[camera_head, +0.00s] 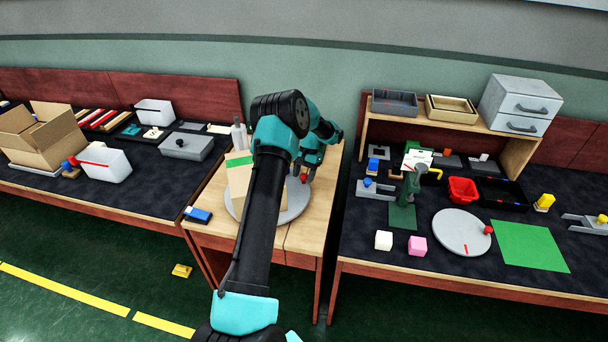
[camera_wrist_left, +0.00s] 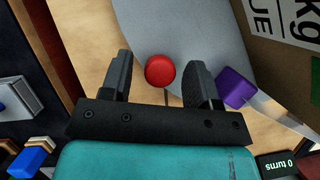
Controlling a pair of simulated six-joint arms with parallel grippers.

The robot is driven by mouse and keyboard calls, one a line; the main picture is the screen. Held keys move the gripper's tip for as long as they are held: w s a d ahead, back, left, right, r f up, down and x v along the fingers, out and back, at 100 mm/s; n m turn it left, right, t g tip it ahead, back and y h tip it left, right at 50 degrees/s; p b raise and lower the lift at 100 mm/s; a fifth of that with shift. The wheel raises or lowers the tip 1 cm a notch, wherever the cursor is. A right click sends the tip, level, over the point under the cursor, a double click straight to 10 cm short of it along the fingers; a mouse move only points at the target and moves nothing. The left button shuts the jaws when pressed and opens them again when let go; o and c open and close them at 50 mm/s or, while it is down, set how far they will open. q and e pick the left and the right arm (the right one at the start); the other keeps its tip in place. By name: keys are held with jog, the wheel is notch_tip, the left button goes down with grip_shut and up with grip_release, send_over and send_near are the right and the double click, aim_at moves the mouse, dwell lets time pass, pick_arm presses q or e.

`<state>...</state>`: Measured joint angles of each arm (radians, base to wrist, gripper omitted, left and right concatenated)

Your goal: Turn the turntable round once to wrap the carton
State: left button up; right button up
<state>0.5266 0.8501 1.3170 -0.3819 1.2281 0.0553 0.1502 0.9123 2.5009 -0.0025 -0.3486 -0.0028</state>
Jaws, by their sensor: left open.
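The grey round turntable (camera_head: 296,207) stands on the middle wooden table, and its surface (camera_wrist_left: 190,28) fills the top of the left wrist view. The tan carton (camera_head: 238,182) with a green patch stands on it, partly hidden by my left arm; its printed side (camera_wrist_left: 286,58) shows at the right of the wrist view. The turntable's red knob (camera_wrist_left: 160,71) lies between my open left fingers (camera_wrist_left: 158,80), with gaps on both sides. In the head view, my left gripper (camera_head: 308,167) is at the knob (camera_head: 304,178). My right gripper is out of view.
A purple block (camera_wrist_left: 236,87) with a pale strip is close to the right finger. A display (camera_wrist_left: 290,165) reads "0 turns". A bottle (camera_head: 239,137) stands behind the carton. The right bench holds another grey disc (camera_head: 461,232); the left bench holds an open cardboard box (camera_head: 45,145).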

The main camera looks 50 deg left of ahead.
pick_arm(q)
grip_shut()
dwell(0.5)
jog(key=shift+a, duration=0.2)
